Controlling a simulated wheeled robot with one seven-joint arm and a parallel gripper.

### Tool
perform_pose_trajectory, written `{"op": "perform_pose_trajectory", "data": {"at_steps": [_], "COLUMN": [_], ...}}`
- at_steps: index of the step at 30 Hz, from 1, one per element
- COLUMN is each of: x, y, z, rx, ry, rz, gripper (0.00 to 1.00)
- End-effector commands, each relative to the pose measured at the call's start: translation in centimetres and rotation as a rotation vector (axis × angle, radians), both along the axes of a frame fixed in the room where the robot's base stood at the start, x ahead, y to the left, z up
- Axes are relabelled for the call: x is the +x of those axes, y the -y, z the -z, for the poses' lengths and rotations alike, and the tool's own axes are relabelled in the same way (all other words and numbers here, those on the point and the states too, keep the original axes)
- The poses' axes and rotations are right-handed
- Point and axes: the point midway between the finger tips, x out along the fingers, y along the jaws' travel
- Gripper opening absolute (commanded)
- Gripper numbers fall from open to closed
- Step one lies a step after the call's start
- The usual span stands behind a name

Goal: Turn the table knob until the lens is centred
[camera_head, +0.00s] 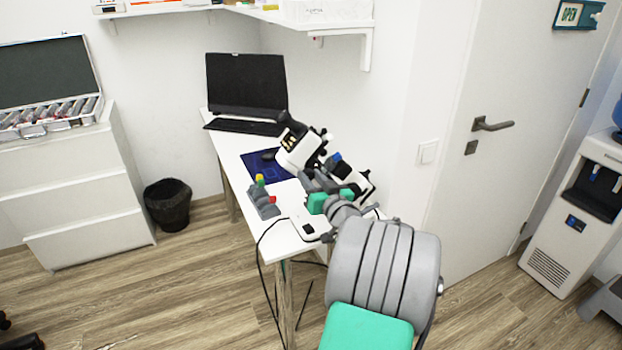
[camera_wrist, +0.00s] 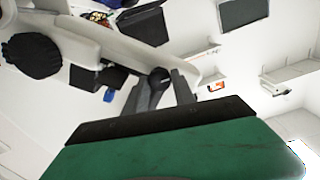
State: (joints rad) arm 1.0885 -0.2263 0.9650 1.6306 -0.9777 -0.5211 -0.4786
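In the wrist view, a dark round knob (camera_wrist: 158,77) sits between the two grey fingers of my gripper (camera_wrist: 158,84), close to both. I cannot tell whether the fingers press on it. The instrument's pale body (camera_wrist: 85,40) fills the upper left there. I cannot make out the lens in either view.
A grey stand with coloured knobs (camera_head: 263,198) is left of the instrument. A laptop (camera_head: 245,87) stands at the table's far end, with a blue mat (camera_head: 262,172) nearer. A black bin (camera_head: 168,204) is on the floor. A closed door (camera_head: 487,90) is at right.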

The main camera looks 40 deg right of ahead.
Motion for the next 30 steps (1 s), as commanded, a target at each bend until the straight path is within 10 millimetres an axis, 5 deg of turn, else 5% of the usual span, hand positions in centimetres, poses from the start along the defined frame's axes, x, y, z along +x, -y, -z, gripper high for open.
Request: {"op": "perform_pose_trajectory", "data": {"at_steps": [11, 30], "x": [-0.01, -0.03], "y": [0.0, 0.05], "z": [0.0, -0.03], "rx": [0.0, 0.169], "ry": [0.0, 0.05], "rz": [0.0, 0.001], "gripper": [0.0, 0.0]}}
